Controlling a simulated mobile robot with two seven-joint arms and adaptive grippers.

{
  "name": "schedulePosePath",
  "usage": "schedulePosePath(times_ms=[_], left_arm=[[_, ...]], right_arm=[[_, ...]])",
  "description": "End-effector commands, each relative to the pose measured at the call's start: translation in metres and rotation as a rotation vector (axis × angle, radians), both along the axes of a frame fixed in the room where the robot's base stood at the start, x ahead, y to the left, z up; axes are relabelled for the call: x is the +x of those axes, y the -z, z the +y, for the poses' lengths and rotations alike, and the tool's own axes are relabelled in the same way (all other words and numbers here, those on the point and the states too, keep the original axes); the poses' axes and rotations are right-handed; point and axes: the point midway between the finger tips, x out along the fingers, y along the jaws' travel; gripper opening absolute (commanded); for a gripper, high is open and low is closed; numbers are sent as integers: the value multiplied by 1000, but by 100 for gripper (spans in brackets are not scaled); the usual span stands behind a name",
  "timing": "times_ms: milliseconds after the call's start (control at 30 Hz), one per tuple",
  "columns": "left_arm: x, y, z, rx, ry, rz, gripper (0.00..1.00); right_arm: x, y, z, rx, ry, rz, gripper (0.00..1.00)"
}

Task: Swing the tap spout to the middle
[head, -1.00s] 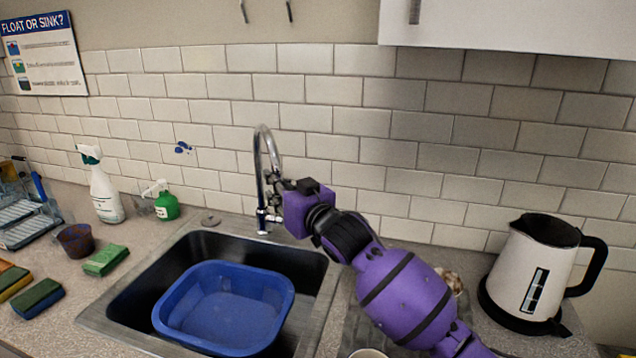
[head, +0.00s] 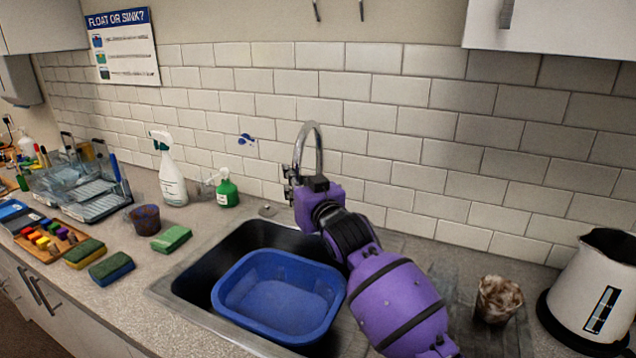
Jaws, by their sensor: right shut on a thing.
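The chrome tap (head: 319,150) stands behind the sink in the head view. Its spout arches up and comes down on the left, to my right gripper. My right gripper (head: 290,183), on the purple arm, is shut on the spout near its lower end. The gripper and wrist hide the spout's tip and the tap's base. The black sink (head: 190,272) holds a blue basin (head: 232,318), and the gripper is above the basin's back part. My left gripper is not in view.
A green soap bottle (head: 227,191) and a white spray bottle (head: 170,175) stand left of the sink. A green sponge (head: 171,239) lies at its left edge. A brown-stained cup (head: 497,300) and a kettle (head: 592,290) stand on the right.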

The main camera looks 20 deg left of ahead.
Motion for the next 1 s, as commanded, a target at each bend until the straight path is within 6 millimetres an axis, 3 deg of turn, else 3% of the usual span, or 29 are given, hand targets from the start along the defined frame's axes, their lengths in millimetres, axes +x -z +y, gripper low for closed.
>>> schedulePosePath(times_ms=[33, 300, 800, 833, 1000], left_arm=[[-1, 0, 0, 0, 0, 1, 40], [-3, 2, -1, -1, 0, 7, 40], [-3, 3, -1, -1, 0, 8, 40], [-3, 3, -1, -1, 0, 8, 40], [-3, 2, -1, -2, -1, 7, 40]], right_arm=[[-4, 4, 10, -3, -8, 6, 0], [-3, 5, 25, -4, -8, 6, 0], [-3, 6, 28, -3, -8, 8, 0], [-3, 6, 28, -3, -8, 8, 16], [-2, 5, 27, -2, -6, 6, 36]])
